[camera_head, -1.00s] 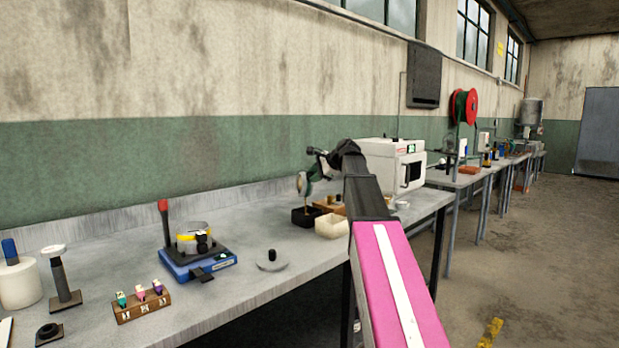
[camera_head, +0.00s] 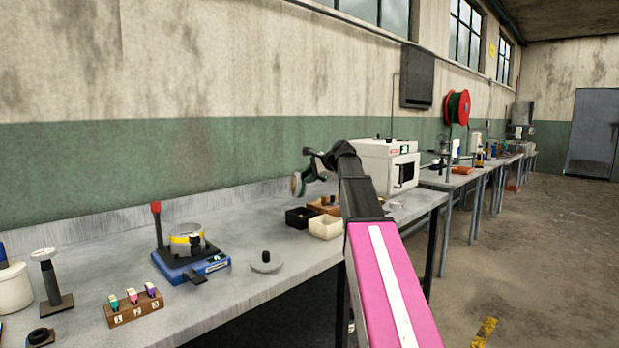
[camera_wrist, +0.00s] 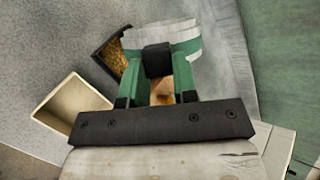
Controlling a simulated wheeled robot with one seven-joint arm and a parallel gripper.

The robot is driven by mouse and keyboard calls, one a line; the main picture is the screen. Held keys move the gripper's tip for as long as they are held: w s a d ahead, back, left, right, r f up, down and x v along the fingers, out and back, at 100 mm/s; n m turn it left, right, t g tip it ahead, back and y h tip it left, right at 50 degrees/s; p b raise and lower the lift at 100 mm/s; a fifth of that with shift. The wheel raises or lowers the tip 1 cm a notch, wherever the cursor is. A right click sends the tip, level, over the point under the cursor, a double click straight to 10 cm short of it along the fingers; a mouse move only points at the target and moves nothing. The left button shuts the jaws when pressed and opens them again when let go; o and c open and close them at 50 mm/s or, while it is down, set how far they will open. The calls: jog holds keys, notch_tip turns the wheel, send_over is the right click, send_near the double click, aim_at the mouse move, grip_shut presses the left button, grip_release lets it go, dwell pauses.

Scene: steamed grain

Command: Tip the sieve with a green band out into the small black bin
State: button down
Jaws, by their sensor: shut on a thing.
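My gripper (camera_head: 311,172) is shut on the sieve with a green band (camera_head: 298,184), holding it in the air above the workbench. The sieve is tipped steeply on its side. In the wrist view my green fingers (camera_wrist: 158,72) close on the sieve's black grip block, and its pale wall with the green band (camera_wrist: 187,46) shows beyond. The small black bin (camera_head: 288,217) stands on the bench below the sieve. In the wrist view the bin (camera_wrist: 97,57) is partly hidden by the sieve and has brown granular material inside. The sieve's inside cannot be seen clearly.
A cream open box (camera_head: 325,234) stands right beside the black bin. A wooden block (camera_head: 322,207) and a white oven (camera_head: 385,165) are behind. A blue device (camera_head: 190,265), a grey disc with a knob (camera_head: 266,266) and a wooden rack (camera_head: 134,309) stand nearer on the bench.

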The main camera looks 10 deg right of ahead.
notch_tip(320, 180, up, 8)
jog(key=n+t+h, duration=0.4)
jog(key=n+h, duration=0.4)
jog(key=h, duration=0.7)
jog(key=shift+h, duration=0.3)
dwell(0.5)
jog(key=shift+f, duration=0.15)
